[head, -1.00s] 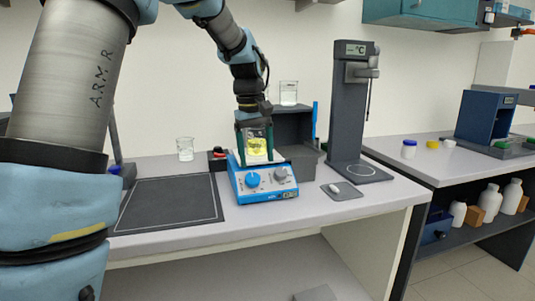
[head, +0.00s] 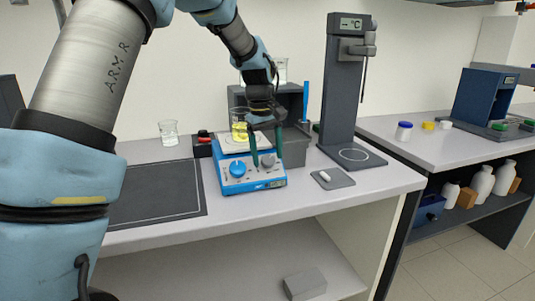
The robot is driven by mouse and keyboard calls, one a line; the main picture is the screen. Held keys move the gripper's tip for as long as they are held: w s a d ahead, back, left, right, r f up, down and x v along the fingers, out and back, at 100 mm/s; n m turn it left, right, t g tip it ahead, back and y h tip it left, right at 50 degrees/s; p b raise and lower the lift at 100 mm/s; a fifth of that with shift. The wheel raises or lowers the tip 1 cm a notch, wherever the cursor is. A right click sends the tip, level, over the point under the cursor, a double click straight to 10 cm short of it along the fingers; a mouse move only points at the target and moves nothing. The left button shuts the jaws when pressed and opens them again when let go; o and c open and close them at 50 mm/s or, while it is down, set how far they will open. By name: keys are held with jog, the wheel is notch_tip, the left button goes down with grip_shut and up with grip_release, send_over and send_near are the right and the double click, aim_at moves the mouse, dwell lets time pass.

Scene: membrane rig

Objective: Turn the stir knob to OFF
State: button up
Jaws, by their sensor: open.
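The blue stirrer hotplate (head: 240,185) stands on the bench, with a blue knob (head: 237,170) and a grey knob (head: 268,160) on its sloped front. The labels are too small to read, so I cannot tell from print which knob is for stirring. My gripper (head: 267,158) is open, its green fingers pointing down at the hotplate's right front. The grey knob shows between the fingertips; I cannot tell whether they touch it. A beaker with yellow liquid (head: 239,127) stands on the hotplate's white top, just left of and behind my gripper.
A dark mat (head: 150,200) lies left of the hotplate, and an empty beaker (head: 168,133) stands behind it. A grey bin (head: 295,148) is close on the right. A tall grey stand (head: 345,95) and a small pad with a white bar (head: 333,179) are further right.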

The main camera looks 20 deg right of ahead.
jog(key=shift+f, duration=0.45)
grip_shut()
dwell(0.4)
